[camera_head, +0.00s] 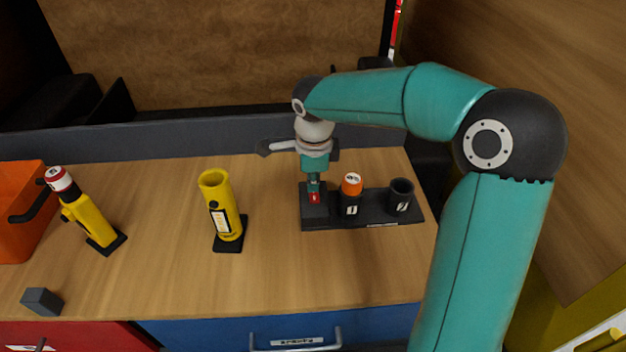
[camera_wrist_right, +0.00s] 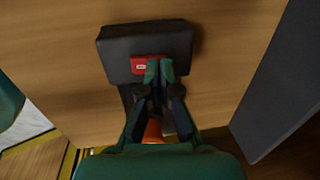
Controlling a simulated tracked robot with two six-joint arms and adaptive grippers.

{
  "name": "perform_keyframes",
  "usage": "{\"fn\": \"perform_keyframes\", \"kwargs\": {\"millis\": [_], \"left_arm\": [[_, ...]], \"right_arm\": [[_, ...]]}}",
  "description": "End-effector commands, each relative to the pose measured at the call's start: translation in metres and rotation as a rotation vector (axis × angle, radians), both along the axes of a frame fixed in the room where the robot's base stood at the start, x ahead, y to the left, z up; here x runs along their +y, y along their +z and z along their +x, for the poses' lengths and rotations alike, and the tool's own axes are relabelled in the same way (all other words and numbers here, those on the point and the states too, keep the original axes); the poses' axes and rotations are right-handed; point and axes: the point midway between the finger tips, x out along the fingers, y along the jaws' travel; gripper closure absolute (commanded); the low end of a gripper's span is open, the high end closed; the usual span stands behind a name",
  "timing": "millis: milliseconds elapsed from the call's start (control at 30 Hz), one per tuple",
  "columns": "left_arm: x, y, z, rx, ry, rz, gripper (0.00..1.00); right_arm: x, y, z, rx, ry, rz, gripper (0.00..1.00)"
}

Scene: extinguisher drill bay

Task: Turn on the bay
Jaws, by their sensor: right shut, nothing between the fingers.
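A red switch (camera_head: 314,198) sits on the dark box at the left end of a black base (camera_head: 364,219). In the right wrist view the red switch (camera_wrist_right: 139,66) shows on top of the black box (camera_wrist_right: 115,48). My right gripper (camera_head: 313,186) points down at the switch, shut and empty. In the wrist view its fingertips (camera_wrist_right: 160,68) are together over the right part of the switch and hide some of it. I cannot tell whether they touch it. My left gripper is not in view.
On the base stand an orange-topped cylinder (camera_head: 351,186) marked 1 and a dark cup (camera_head: 401,190) marked 2. A yellow holder (camera_head: 222,205), a yellow extinguisher (camera_head: 87,215), an orange bin (camera_head: 15,225) and a grey block (camera_head: 42,301) are to the left. The front middle is clear.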

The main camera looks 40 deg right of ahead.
Motion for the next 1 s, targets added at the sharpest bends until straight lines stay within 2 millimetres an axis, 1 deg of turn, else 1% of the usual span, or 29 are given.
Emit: {"fn": "perform_keyframes", "kwargs": {"millis": [133,400,467,567,600,833,1000], "left_arm": [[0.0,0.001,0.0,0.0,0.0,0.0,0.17],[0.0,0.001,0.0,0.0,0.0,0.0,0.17],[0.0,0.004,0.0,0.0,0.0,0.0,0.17],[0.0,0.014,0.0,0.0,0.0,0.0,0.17],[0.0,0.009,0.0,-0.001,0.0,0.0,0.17],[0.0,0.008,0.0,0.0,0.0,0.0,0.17],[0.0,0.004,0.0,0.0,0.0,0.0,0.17]], "right_arm": [[-0.001,-0.005,0.0,0.001,-0.001,0.0,1.0],[-0.001,-0.004,0.0,0.002,-0.001,0.001,1.0],[-0.001,-0.004,0.0,0.013,-0.001,0.008,1.0],[-0.003,-0.006,0.001,0.058,-0.004,0.043,1.0],[-0.003,-0.009,0.0,0.051,-0.001,0.039,1.0],[-0.002,-0.01,0.0,0.05,0.0,0.038,1.0],[0.002,-0.01,-0.005,0.052,0.001,0.04,1.0]]}}
